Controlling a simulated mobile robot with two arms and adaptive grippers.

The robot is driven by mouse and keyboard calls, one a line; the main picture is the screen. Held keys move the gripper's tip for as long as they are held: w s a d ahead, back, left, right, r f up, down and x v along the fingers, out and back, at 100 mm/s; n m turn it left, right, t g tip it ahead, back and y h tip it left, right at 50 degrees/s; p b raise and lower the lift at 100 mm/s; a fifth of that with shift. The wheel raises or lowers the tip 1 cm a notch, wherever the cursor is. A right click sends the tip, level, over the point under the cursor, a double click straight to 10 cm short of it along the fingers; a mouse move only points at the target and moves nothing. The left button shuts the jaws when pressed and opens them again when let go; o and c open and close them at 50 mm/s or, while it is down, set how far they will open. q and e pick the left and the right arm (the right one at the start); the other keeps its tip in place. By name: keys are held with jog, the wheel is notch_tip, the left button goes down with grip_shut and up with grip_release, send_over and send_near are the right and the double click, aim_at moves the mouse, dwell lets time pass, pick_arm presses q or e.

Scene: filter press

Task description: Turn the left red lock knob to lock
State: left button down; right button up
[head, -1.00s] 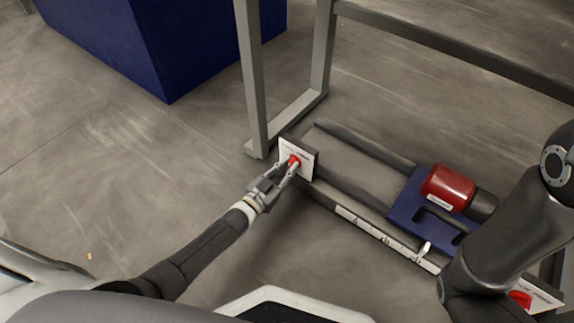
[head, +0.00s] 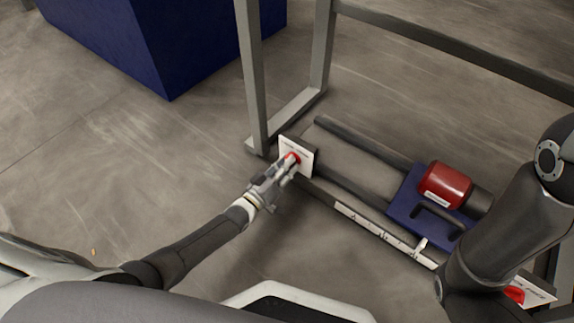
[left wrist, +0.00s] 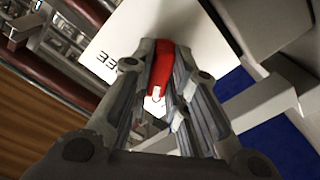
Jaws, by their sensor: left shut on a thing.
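The left red lock knob (head: 292,158) sits on a white plate (head: 306,168) at the left end of the press rail. My left gripper (head: 286,167) is shut on this knob. In the left wrist view the red knob (left wrist: 162,68) lies between the two fingers (left wrist: 160,85), with the white plate (left wrist: 120,40) behind it. Lettering on the plate is partly covered by the fingers. A second red knob (head: 514,294) on another white plate (head: 538,291) shows at the lower right, partly behind my right arm. My right gripper is out of the picture.
A blue carriage (head: 408,207) with a red cylinder (head: 445,185) and black handle rides on the rails. A scale strip (head: 375,228) runs along the front rail. Grey frame posts (head: 252,80) stand behind the left plate. A dark blue block (head: 130,50) stands at the back left.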

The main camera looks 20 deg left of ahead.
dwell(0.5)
pick_arm(q)
jog(key=c, duration=1.4)
grip_release()
jog(key=shift+s, duration=0.1)
jog(key=v, duration=1.2)
jog(key=shift+r, duration=0.15)
